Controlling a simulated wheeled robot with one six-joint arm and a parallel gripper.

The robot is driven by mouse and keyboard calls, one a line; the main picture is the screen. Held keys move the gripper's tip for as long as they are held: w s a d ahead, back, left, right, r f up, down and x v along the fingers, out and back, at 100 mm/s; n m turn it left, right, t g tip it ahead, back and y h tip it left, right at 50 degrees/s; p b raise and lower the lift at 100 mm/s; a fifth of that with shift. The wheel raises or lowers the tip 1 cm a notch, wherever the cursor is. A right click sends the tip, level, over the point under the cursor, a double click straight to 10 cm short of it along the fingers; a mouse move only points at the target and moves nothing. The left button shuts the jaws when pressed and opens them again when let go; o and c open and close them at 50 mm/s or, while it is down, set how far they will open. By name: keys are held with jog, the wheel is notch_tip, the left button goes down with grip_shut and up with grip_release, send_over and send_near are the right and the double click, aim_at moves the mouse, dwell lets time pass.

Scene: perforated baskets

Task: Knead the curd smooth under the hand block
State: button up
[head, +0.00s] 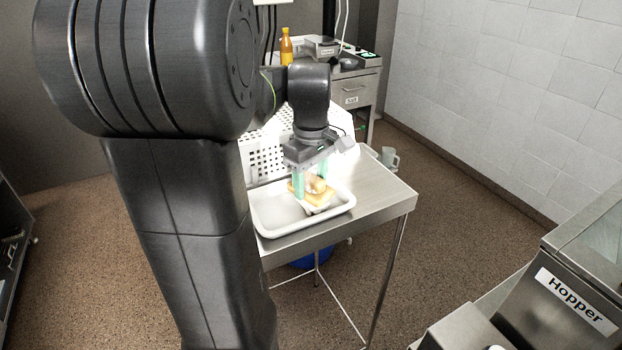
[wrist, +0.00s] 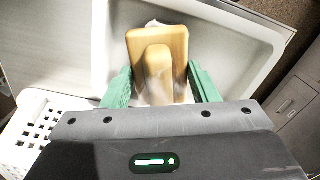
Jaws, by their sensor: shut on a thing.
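The hand block is a wooden plate with a raised grip; it shows in the wrist view (wrist: 172,40) and in the head view (head: 322,198). My gripper (head: 312,178) has green fingers and points down over the white tray (head: 275,234). In the wrist view my gripper (wrist: 160,88) is shut on the hand block's grip, with a finger on each side. White curd (wrist: 153,24) peeks out at the block's far edge, mostly hidden under it. The block lies over the curd inside the tray; I cannot tell how hard it presses.
The tray stands on a steel table (head: 378,195) with bare room at its right. A white perforated basket (head: 268,158) stands behind the tray, and it shows at lower left in the wrist view (wrist: 35,125). A hopper machine (head: 570,290) is at lower right.

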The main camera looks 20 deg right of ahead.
jog(key=shift+r+p, duration=3.15)
jog(key=shift+r, duration=0.35)
jog(key=shift+f, duration=0.25)
jog(key=shift+f+b, duration=1.95)
jog(key=shift+f, duration=0.85)
jog(key=shift+f+b, duration=0.3)
jog(key=shift+f, duration=0.2)
jog(key=shift+s+f, duration=0.1)
jog(key=shift+f, duration=0.05)
notch_tip(320, 180, up, 7)
jog(key=p, duration=0.6)
jog(key=shift+r+p, duration=0.2)
jog(key=shift+p, duration=0.15)
jog(key=shift+f, duration=0.1)
